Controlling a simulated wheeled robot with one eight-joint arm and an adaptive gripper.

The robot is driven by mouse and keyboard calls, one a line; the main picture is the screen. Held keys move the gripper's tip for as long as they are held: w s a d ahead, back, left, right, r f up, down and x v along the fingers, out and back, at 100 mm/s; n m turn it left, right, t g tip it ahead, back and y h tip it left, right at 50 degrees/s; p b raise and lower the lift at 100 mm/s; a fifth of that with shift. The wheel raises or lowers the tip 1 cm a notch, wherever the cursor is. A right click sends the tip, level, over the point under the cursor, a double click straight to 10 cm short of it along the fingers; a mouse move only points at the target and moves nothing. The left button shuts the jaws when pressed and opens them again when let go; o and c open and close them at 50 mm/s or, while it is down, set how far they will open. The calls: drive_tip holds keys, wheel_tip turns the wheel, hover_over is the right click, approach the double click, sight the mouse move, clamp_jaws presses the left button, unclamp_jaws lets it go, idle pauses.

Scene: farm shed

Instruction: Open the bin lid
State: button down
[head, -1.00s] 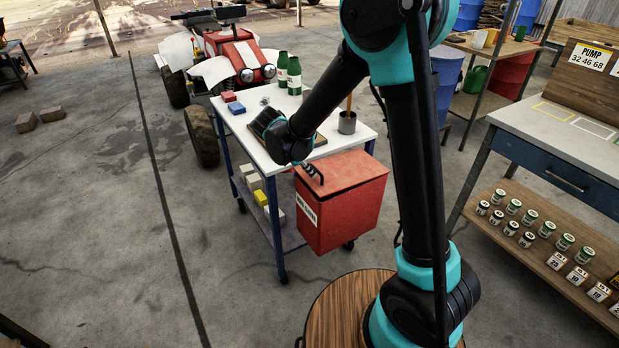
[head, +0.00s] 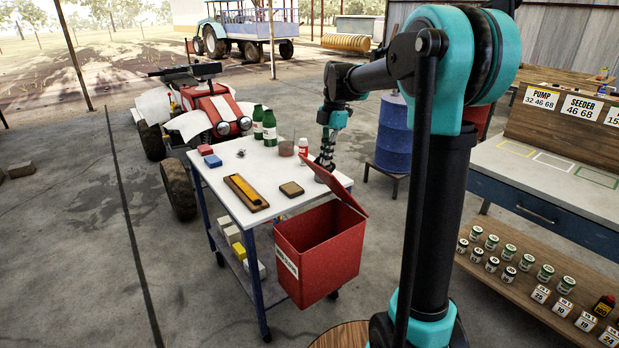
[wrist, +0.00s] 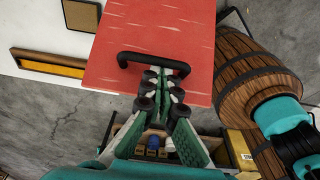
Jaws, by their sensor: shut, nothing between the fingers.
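The red bin (head: 335,262) hangs at the near right side of the white-topped cart, and its dark inside shows from above. Its red lid (head: 345,192) stands raised and tilted along the cart-side edge. In the wrist view the lid (wrist: 150,35) fills the upper middle, with a black bar handle (wrist: 153,60) near its lower edge. My gripper (head: 325,163) is behind the raised lid in the head view. In the wrist view my gripper (wrist: 160,85) is shut and empty, its tips just below the handle; I cannot tell if they touch it.
The cart top (head: 225,170) holds green bottles (head: 269,125), a yellow-and-brown tray (head: 246,192), a small board (head: 291,189) and blocks. A blue drum (head: 394,130) stands behind. A workbench (head: 560,185) is at right. In the wrist view a wooden barrel (wrist: 255,75) stands right of the lid.

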drive_tip(key=w+d+r, duration=0.3)
drive_tip(key=w+d, duration=0.8)
drive_tip(key=d, duration=0.5)
drive_tip(key=shift+r, duration=0.2)
